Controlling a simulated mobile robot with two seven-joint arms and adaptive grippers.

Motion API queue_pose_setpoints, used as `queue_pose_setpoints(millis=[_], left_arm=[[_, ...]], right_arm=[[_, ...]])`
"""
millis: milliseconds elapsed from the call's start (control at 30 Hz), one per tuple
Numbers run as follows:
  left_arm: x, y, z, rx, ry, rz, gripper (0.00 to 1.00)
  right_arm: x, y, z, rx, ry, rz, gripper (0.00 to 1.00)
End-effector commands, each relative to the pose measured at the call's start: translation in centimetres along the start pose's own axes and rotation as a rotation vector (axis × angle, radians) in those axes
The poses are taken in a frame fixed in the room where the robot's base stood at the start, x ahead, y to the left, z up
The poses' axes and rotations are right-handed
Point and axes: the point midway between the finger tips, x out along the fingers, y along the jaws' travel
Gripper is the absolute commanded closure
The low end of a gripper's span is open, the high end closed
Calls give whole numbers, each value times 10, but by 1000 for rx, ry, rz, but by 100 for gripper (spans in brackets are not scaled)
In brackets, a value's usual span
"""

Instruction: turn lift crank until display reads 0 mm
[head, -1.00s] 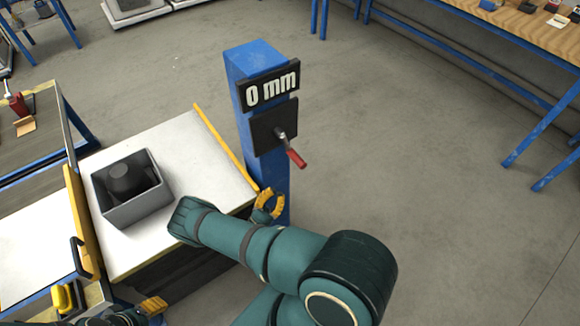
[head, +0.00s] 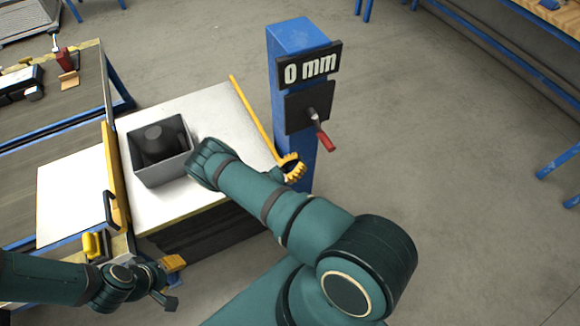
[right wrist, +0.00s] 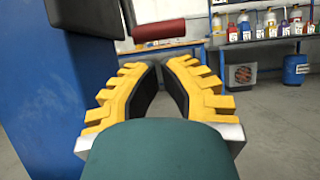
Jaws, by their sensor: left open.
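The lift column (head: 292,75) is a blue post with a black display (head: 309,66) that reads "0 mm". Below the display is a dark plate with the crank (head: 319,128), whose red handle points down and right. The red handle also shows at the top of the right wrist view (right wrist: 158,29). My right gripper (head: 292,165) is just below and left of the handle, apart from it. In the right wrist view its yellow fingers (right wrist: 162,75) are partly open with nothing between them. My left gripper (head: 172,279) is open at the lower left, away from the crank.
A white-topped table (head: 217,115) stands left of the column with a grey bin (head: 163,177) holding a dark object. A yellow bar (head: 255,115) runs along its edge. Blue-legged benches stand at the left and right. The floor right of the column is clear.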

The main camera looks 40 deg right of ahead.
Motion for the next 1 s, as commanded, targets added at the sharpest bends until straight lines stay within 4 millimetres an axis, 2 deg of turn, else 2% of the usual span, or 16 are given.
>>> queue_pose_setpoints(millis=[33, 200, 400, 1000], left_arm=[[-2, 1, 0, 0, -1, 0, 53], [-3, 1, 0, 0, -2, 0, 53], [-4, 1, 0, 0, -2, 0, 53], [-1, 0, 0, 0, -1, 0, 53]], right_arm=[[11, 0, 1, -2, -1, -3, 100], [42, -1, 1, -2, -2, -3, 100], [67, 0, 0, 1, -1, -2, 100], [82, 0, -2, 1, -2, 0, 100]])
